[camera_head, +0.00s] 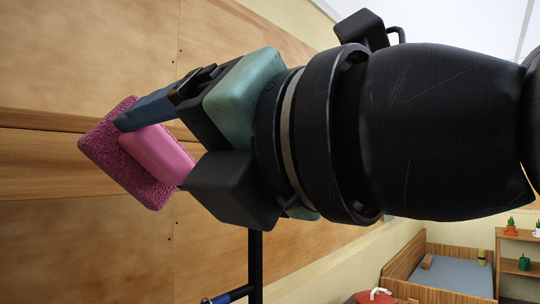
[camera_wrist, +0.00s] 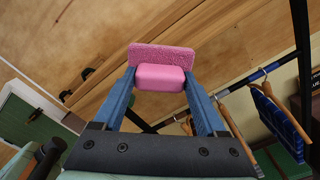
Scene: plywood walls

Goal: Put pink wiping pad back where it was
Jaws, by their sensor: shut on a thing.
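The pink wiping pad (camera_head: 128,155) has a textured, darker face and a smooth, lighter pink grip block. My gripper (camera_head: 150,125) is shut on the grip block and holds the pad in the air, in front of the plywood wall. In the wrist view, the pad (camera_wrist: 165,53) is at the top middle. There the blue fingers of my gripper (camera_wrist: 160,80) press on both sides of the smooth block. The textured face points away from my gripper. I cannot tell whether it touches the plywood.
Plywood panels (camera_head: 90,50) fill the left of the head view. A black rack post (camera_head: 256,262) stands below my arm. Hangers and a dark blue cloth (camera_wrist: 280,115) hang from a rail at right in the wrist view. A wooden bed (camera_head: 440,272) and shelf (camera_head: 515,255) are at lower right.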

